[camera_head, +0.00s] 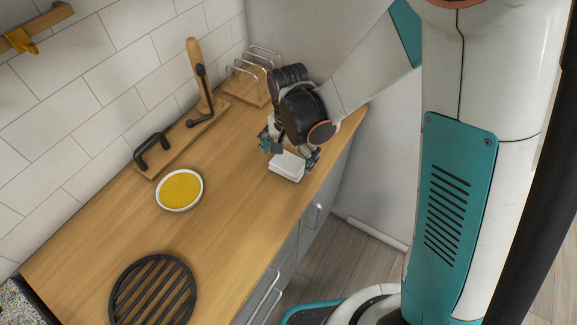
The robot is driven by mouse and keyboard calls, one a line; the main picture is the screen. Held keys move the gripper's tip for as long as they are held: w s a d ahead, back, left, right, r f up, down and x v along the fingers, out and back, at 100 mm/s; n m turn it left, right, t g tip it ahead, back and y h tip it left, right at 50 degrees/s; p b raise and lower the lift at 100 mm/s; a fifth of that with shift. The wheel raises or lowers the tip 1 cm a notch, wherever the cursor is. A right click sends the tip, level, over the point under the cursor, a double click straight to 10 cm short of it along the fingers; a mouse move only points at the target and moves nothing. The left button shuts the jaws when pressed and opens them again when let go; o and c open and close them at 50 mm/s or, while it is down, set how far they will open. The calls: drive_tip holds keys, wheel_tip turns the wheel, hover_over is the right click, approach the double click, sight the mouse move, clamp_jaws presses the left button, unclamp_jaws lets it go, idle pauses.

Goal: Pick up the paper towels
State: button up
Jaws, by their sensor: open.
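The paper towels, a small white folded stack (286,169), lie on the wooden counter (235,170) near its front edge, towards the far end. My gripper (289,153) points down at the stack from behind it. Its fingers are spread, one by the stack's left side and one by its right side. The stack's back part is hidden by the gripper. I cannot tell whether the fingers touch it.
A white bowl with a yellow filling (180,190) and a round black slatted trivet (152,292) are on the counter. A wooden board with a black handle (153,151) lies along the tiled wall. A wire rack (246,75) stands behind my gripper. Drawer handles (317,216) stick out below the front edge.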

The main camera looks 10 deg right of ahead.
sight(288, 162)
drive_tip(key=shift+f, duration=0.8)
drive_tip(key=c, duration=0.8)
drive_tip(key=shift+c, duration=0.2)
drive_tip(key=shift+r, duration=0.1)
wheel_tip(288, 162, up, 20)
drive_tip(key=p, duration=1.3)
